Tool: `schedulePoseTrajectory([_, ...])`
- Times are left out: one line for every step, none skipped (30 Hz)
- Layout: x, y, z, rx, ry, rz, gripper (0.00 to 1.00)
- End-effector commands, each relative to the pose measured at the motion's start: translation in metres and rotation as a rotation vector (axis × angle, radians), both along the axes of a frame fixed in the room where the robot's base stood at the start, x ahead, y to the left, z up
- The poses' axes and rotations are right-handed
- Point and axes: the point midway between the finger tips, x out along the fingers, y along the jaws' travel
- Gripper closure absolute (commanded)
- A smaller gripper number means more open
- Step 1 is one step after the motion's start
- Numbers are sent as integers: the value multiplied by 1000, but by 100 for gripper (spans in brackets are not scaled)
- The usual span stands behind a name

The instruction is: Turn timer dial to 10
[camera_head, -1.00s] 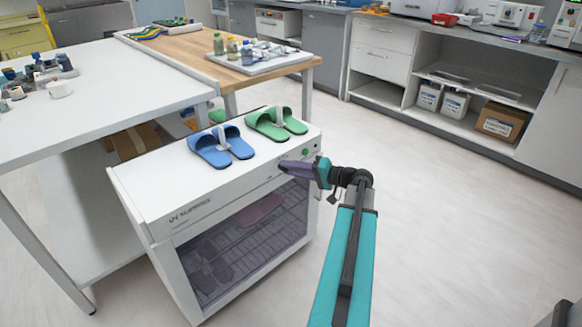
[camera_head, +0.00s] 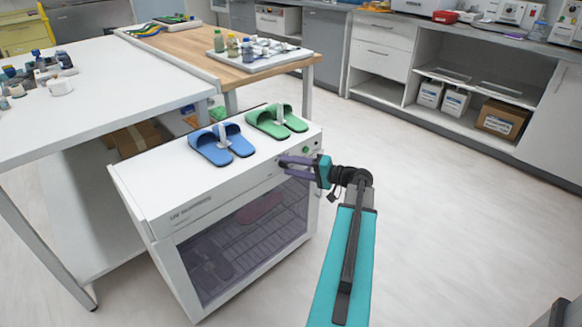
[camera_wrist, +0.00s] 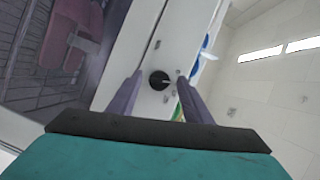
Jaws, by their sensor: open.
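The timer dial (camera_wrist: 159,80) is a round black knob with a light pointer line on the white front strip of the UV cabinet (camera_head: 150,192). In the wrist view it lies between and beyond my gripper's two purple fingers (camera_wrist: 158,98), which are open with clear space on both sides. I cannot read any numbers around the dial. In the head view my gripper (camera_head: 281,166) is at the right end of the cabinet's front strip, and the dial is hidden behind it. I cannot tell whether the fingers touch the dial.
Blue slippers (camera_head: 221,144) and green slippers (camera_head: 276,122) stand on the cabinet top. A small green button (camera_head: 306,150) is on the strip beside my gripper. The cabinet's glass door (camera_head: 245,235) is below. A white table (camera_head: 110,90) stands at the left; floor to the right is clear.

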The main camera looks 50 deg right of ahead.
Motion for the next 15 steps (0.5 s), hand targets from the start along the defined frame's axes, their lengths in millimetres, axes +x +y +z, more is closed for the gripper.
schedulePoseTrajectory([0, 0, 0, 0, 0, -1, 55])
schedulePoseTrajectory([0, 0, 0, 0, 1, -1, 55])
schedulePoseTrajectory([-1, -1, 0, 0, 1, -1, 55])
schedulePoseTrajectory([-1, -1, 0, 0, 1, -1, 55])
schedulePoseTrajectory([-2, -1, 0, 0, 1, -1, 55])
schedulePoseTrajectory([-4, -2, 0, 0, 1, -1, 55])
schedulePoseTrajectory([-5, -2, 1, 0, 0, -2, 55])
schedulePoseTrajectory([-7, -3, 1, 0, 0, -2, 55])
schedulePoseTrajectory([-9, -4, 1, 0, 0, -3, 55])
schedulePoseTrajectory([-12, -5, 2, 0, 0, -3, 55])
schedulePoseTrajectory([-14, -6, 2, 0, 0, -4, 55])
schedulePoseTrajectory([-18, -7, 2, 0, 0, -3, 55])
schedulePoseTrajectory([-21, -7, 3, 0, 0, -3, 55])
schedulePoseTrajectory([-25, -8, 3, 0, 0, -3, 55])
schedulePoseTrajectory([-30, -10, 4, 0, 0, -3, 55])
